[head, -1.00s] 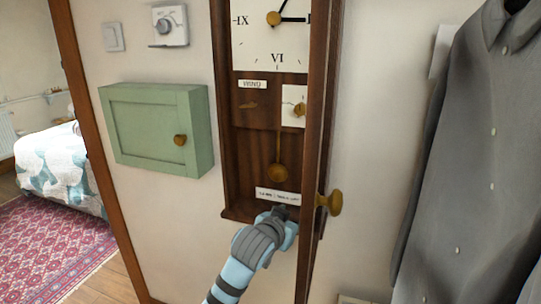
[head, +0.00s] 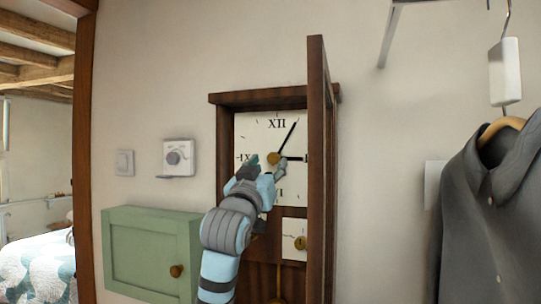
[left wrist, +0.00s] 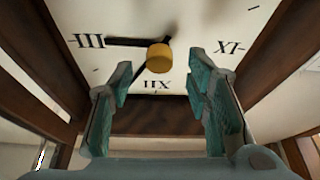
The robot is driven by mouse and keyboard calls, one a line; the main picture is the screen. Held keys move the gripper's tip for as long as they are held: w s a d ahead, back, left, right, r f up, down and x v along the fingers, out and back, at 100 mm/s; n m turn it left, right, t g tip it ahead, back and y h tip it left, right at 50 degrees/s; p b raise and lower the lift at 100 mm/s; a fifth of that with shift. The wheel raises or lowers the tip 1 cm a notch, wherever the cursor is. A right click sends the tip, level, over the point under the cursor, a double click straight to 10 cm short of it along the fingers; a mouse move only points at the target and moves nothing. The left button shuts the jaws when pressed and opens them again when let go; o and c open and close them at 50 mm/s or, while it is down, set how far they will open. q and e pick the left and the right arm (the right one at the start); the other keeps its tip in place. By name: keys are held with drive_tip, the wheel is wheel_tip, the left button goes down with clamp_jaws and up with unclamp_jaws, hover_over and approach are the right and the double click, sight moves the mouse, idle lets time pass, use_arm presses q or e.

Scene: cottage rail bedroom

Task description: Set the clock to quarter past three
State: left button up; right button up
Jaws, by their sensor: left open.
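The wall clock's white face (head: 255,130) shows one black hand pointing up right to about one o'clock and another pointing right to III. The door edge cuts off the view near III, so I cannot compare their lengths there. A brass hub knob (head: 273,158) is at the centre. My left gripper (head: 266,168) is open in front of the face, just below the knob. In the left wrist view the face is upside down, and the knob (left wrist: 158,57) shows beyond and between the open fingertips (left wrist: 160,82), seemingly untouched. My right gripper is not in view.
The clock's glass-less-looking door (head: 320,170) stands open edge-on to the right of the face. A green cabinet (head: 150,250) and a thermostat (head: 179,157) are left; a grey shirt (head: 495,210) hangs right.

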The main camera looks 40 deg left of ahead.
sight(274, 158)
use_arm(q)
drive_tip(key=shift+x, duration=1.35)
drive_tip(key=shift+c, duration=0.5)
clamp_jaws()
drive_tip(key=shift+p, duration=0.45)
